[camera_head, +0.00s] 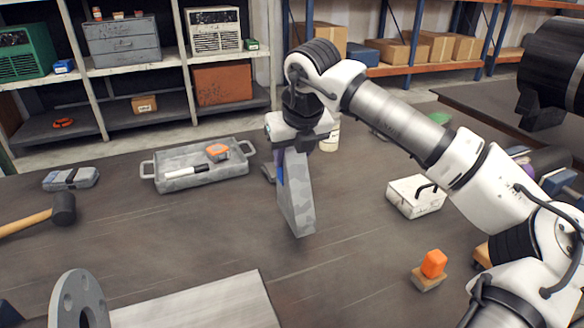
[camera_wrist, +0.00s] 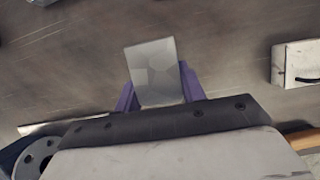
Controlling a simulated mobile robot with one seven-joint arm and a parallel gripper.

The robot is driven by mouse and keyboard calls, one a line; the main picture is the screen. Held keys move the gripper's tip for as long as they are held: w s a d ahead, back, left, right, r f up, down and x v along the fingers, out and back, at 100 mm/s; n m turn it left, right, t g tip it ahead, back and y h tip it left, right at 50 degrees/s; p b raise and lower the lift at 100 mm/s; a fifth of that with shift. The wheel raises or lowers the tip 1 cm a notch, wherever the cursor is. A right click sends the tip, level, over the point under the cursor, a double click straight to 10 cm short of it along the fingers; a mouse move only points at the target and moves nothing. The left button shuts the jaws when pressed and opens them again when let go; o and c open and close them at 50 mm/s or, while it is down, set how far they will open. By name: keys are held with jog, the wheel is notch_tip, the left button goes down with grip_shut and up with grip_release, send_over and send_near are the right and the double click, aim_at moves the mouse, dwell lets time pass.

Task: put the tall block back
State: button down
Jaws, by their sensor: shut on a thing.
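The tall block (camera_head: 297,192) is a grey, mottled slab that hangs nearly upright, slightly tilted, under my gripper (camera_head: 283,158). My gripper points down and is shut on its upper part. The block's lower end appears just above the dark table, but I cannot tell the exact gap. In the wrist view the block's grey end face (camera_wrist: 155,72) sits between the two purple fingers of my gripper (camera_wrist: 158,90).
A grey two-handled tray (camera_head: 205,182) with a marker and an orange item stands left. A white box (camera_head: 415,196) is to the right, an orange piece on a small block (camera_head: 433,264) nearer. A mallet (camera_head: 62,209) lies far left; a flanged pipe (camera_head: 78,300) is front left.

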aim_at(301, 189)
jog(key=shift+f, duration=1.7)
jog(key=c, duration=1.3)
grip_release()
jog(key=shift+f, duration=0.2)
jog(key=o, duration=0.5)
jog(key=shift+c, duration=0.2)
jog(key=shift+r, duration=0.1)
jog(key=b+v, duration=0.1)
jog(key=v, duration=1.1)
